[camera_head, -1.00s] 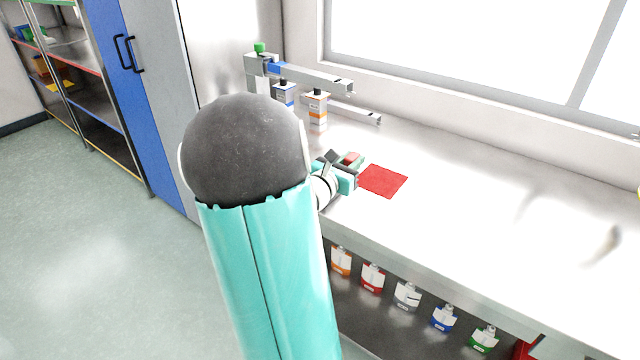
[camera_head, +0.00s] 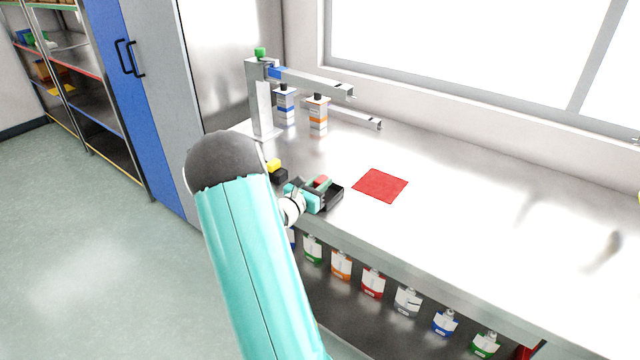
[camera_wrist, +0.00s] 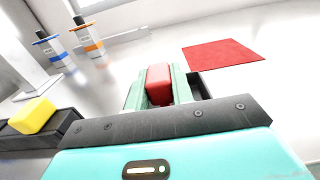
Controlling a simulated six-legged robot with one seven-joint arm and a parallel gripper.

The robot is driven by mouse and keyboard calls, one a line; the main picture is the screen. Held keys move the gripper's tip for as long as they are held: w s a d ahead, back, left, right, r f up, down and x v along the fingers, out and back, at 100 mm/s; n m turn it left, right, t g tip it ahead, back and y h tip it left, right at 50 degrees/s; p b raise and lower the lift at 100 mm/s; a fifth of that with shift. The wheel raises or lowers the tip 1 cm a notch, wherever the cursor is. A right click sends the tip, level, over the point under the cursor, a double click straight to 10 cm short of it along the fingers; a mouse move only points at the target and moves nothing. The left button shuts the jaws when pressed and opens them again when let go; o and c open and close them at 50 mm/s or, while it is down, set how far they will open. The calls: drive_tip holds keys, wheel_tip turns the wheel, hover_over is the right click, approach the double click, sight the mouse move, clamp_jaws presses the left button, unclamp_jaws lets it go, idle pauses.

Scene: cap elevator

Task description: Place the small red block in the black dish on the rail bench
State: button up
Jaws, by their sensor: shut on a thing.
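The small red block (camera_head: 322,181) is held between my gripper's fingers (camera_head: 316,186). It also shows in the wrist view (camera_wrist: 159,84), upright between the two pale green fingers (camera_wrist: 160,88). A black dish (camera_head: 332,200) lies at the bench's front edge, beside and partly behind my gripper. In the wrist view its dark rim (camera_wrist: 196,86) shows just right of the fingers. Most of it is hidden, and I cannot tell whether the block is over it or touching it.
A yellow block (camera_head: 273,165) sits on another black holder (camera_head: 279,176) to the left. A red mat (camera_head: 381,185) lies to the right. A metal stand (camera_head: 262,95) and two bottles (camera_head: 318,115) stand at the back. The bench's right side is clear.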

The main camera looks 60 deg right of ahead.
drive_tip(key=shift+f, duration=0.2)
drive_tip(key=o, duration=1)
drive_tip(key=shift+r, duration=0.1)
drive_tip(key=shift+a+r, duration=0.1)
drive_tip(key=s+a+r+m+t+y, duration=0.1)
drive_tip(key=a+r+m+y, duration=0.4)
drive_tip(key=a, duration=1.4)
drive_tip(key=a+r+m+t+y, duration=0.4)
drive_tip(key=a+y, duration=0.3)
drive_tip(key=a, duration=1.2)
drive_tip(key=s+a+r+m+t+y, duration=0.1)
drive_tip(key=a+r+m+t+y, duration=0.2)
drive_tip(key=a, duration=1.6)
drive_tip(key=shift+s+a+r+m+y, duration=0.15)
drive_tip(key=shift+a+r+m+y, duration=0.05)
drive_tip(key=shift+r+m+y, duration=0.75)
drive_tip(key=shift+s+a+r+m+y, duration=0.2)
drive_tip(key=shift+r+m+y, duration=0.25)
drive_tip(key=shift+r+m, duration=0.5)
